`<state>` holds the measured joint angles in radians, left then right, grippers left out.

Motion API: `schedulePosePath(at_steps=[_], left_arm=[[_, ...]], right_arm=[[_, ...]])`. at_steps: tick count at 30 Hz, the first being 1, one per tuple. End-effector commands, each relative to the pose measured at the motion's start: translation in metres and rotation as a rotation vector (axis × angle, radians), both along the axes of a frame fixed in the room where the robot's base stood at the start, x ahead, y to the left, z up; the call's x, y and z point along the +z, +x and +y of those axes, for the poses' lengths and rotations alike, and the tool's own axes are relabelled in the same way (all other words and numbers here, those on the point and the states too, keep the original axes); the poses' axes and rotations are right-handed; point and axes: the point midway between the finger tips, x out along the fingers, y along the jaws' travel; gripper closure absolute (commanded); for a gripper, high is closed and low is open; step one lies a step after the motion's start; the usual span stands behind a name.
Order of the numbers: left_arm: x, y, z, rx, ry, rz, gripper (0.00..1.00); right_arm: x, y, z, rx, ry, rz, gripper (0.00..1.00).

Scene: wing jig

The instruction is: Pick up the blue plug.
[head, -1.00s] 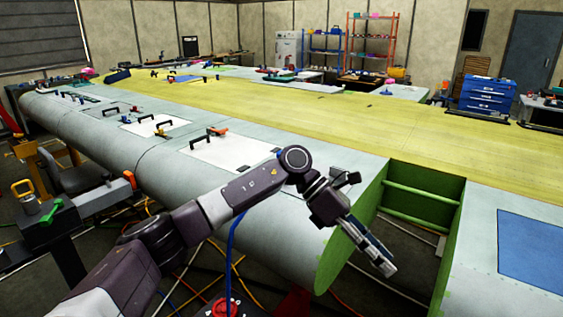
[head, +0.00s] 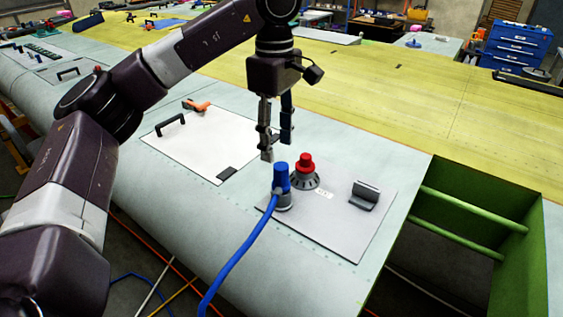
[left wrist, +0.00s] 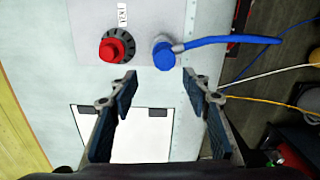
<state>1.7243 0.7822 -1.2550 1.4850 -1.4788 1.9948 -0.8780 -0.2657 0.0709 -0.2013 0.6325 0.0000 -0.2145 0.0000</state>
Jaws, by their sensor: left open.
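The blue plug (head: 281,178) stands upright on a grey panel (head: 345,222) on the wing, with a blue cable (head: 240,245) running from its base down over the wing's front edge. It also shows in the left wrist view (left wrist: 163,55), ahead of the fingertips. My left gripper (head: 275,150) points down, open and empty, a little above and behind the plug. In the left wrist view my left gripper (left wrist: 160,78) has its fingers wide apart, with the plug just beyond the gap between them. The right gripper is not in view.
A red knob (head: 305,163) on a dark dial stands close beside the plug. A grey bracket (head: 365,195) is on the panel's right part. A white panel (head: 200,148) with an orange-and-black clamp lies to the left. A green-framed opening (head: 480,220) is at the right.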

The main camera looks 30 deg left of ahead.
Motion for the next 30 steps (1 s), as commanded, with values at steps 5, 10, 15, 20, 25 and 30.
schedulePosePath(at_steps=[5,10,15,20,25,30], left_arm=[[-0.010,-0.002,0.003,-0.003,0.016,0.000,0.56],[-0.028,-0.002,0.001,-0.002,0.015,0.000,0.56],[-0.051,-0.005,-0.007,-0.004,0.014,0.003,0.56],[-0.071,-0.004,-0.007,-0.002,0.013,-0.001,0.56],[-0.076,-0.004,-0.008,-0.002,0.012,-0.004,0.56],[-0.076,-0.004,-0.008,-0.002,0.012,-0.003,0.64]], right_arm=[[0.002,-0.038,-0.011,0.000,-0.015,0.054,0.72],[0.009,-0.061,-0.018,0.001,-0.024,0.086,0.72],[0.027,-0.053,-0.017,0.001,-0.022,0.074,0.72],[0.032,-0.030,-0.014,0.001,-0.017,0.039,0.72],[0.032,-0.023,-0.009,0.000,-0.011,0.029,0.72],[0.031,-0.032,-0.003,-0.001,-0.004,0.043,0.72]])
